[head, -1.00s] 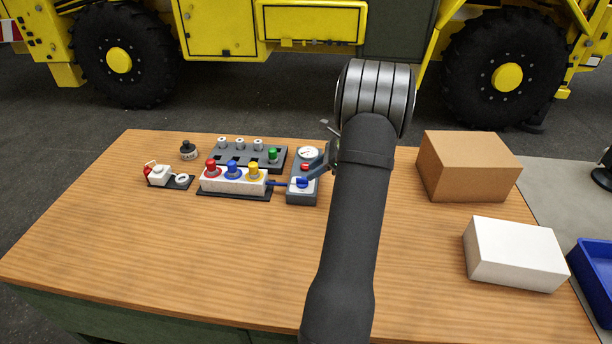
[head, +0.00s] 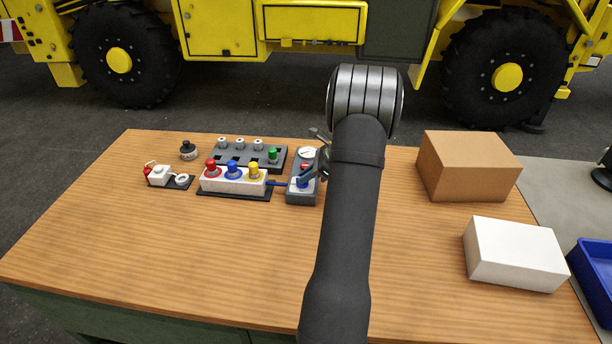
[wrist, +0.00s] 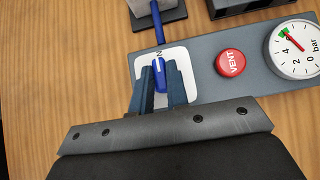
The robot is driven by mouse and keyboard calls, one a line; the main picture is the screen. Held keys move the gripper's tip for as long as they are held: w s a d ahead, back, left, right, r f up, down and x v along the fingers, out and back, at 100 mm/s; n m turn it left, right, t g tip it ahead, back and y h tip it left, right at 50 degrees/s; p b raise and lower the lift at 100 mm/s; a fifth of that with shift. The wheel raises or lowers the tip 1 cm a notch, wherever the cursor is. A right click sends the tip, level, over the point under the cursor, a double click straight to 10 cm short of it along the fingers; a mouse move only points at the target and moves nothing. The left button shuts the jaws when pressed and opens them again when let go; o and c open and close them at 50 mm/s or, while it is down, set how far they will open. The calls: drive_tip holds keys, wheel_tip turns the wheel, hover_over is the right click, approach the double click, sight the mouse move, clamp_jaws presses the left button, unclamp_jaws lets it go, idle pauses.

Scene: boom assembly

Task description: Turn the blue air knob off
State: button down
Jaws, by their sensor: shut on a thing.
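The blue air knob (wrist: 160,76) sits on a white square plate (wrist: 184,62) on the grey air panel (wrist: 208,85). Its white line points toward the top of the wrist view, beside a partly hidden label of which a letter N shows. My gripper (wrist: 160,80) is shut on the knob, with one blue-grey finger on each side. In the head view my gripper (head: 308,178) is at the knob end of the panel (head: 301,198), partly covering it.
A red VENT button (wrist: 230,62) lies between knob and gauge. A blue hose (head: 277,184) joins the panel to a white block (head: 232,186) with red, blue and yellow knobs. Brown (head: 466,168) and white (head: 515,253) boxes stand right. The table's front left is clear.

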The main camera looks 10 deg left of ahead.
drive_tip(key=n+g, duration=0.2)
drive_tip(key=n, duration=0.1)
drive_tip(key=shift+w+n+g, duration=0.25)
drive_tip(key=shift+n+g, duration=0.05)
drive_tip(key=shift+g, duration=0.1)
drive_tip(key=n+g+h, duration=0.1)
drive_tip(key=n+g, duration=0.1)
drive_tip(key=n, duration=0.1)
drive_tip(key=shift+w+a+n+h, duration=0.1)
drive_tip(key=shift+w+n+h, duration=0.05)
drive_tip(key=shift+n+h, duration=0.2)
drive_tip(key=n+g+h, duration=0.1)
drive_tip(key=n, duration=0.1)
drive_tip(key=n+g+h, duration=0.1)
drive_tip(key=n, duration=0.1)
drive_tip(key=n+g+h, duration=0.1)
drive_tip(key=n, duration=0.1)
drive_tip(key=shift+w+a+h, duration=0.1)
drive_tip(key=shift+a+h, duration=0.15)
drive_tip(key=shift+h, duration=0.1)
drive_tip(key=shift+g, duration=0.3)
drive_tip(key=c, duration=1.4)
unclamp_jaws()
